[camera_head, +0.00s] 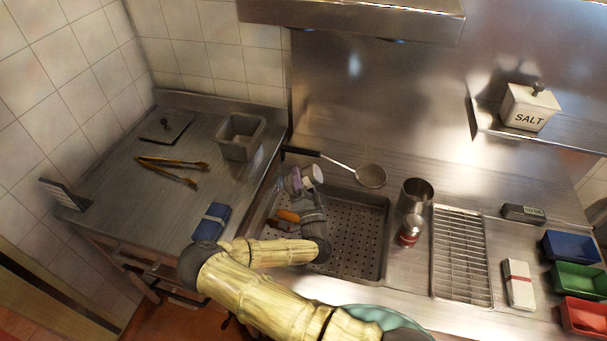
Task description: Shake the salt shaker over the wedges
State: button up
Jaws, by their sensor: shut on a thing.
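My gripper (296,182) is over the left end of a perforated steel tray (365,265). It is shut on a small pale shaker (314,174), which I take for the salt shaker; it lies tilted, nearly on its side. Its label cannot be read. An orange wedge (288,215) lies in the tray just below my gripper, with a darker reddish piece beside it. My wrist and forearm hide part of the tray, so other wedges may be covered.
A skimmer (371,176) lies behind the tray. A steel cup (416,193) and red-banded shaker (409,232) stand right of it, before a wire rack (461,255). A SALT box (529,107) sits on the shelf. Tongs (172,170) lie on the left counter.

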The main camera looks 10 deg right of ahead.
notch_tip(320, 180, up, 3)
jog(key=shift+f, duration=0.2)
jog(key=shift+s+f, duration=0.1)
jog(key=shift+f, duration=1.3)
jog(key=shift+w+r, duration=0.1)
jog(key=shift+w, duration=0.1)
jog(key=shift+s, duration=0.1)
dwell(0.5)
